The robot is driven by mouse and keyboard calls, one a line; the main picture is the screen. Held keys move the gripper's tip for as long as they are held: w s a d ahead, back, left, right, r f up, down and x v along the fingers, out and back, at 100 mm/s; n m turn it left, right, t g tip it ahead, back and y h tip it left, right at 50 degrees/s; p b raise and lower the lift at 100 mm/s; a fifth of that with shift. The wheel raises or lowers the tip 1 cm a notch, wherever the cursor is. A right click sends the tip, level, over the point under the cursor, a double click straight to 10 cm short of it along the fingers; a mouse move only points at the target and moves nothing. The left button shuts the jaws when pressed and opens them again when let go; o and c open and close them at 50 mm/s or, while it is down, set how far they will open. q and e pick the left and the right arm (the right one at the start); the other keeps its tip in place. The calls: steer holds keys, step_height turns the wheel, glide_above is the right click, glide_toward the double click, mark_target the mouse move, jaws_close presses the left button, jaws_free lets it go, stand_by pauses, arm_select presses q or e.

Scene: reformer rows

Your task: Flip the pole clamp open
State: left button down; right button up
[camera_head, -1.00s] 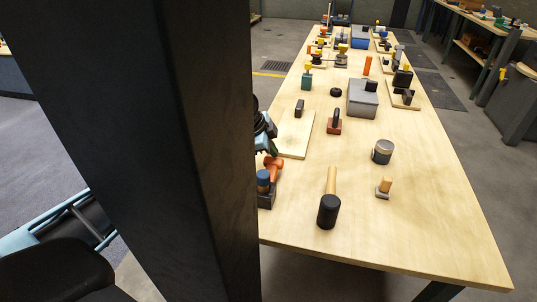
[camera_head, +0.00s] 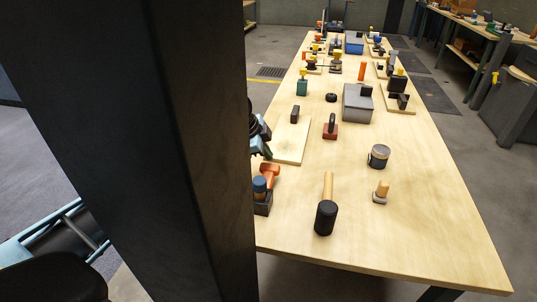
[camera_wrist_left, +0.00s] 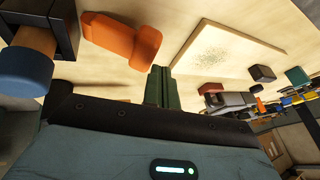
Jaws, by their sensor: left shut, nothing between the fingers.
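The pole clamp appears to be the dark block (camera_head: 263,208) at the near left of the table, with a blue-capped post (camera_head: 259,184) and an orange lever-like part (camera_head: 270,171) beside it. In the left wrist view, the blue cap (camera_wrist_left: 25,75) and dark bracket (camera_wrist_left: 62,22) are at upper left. The orange part (camera_wrist_left: 125,40) lies right of them. My left gripper (camera_head: 267,154) is just beyond the orange part. Its green fingers (camera_wrist_left: 161,86) are shut and empty, close to the orange part's end; contact is unclear. My right gripper is not in view.
A pale board (camera_head: 291,143) with a dark block (camera_head: 294,114) lies beyond the gripper. A broad dark upright shape blocks the head view's left.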

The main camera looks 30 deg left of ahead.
arm_select(q)
steer(key=v, duration=0.5)
steer(key=shift+r+p, duration=0.2)
steer(key=shift+p, duration=0.15)
steer(key=shift+s+a+r, duration=0.2)
steer(key=shift+s+r, duration=0.1)
steer(key=shift+r, duration=0.1)
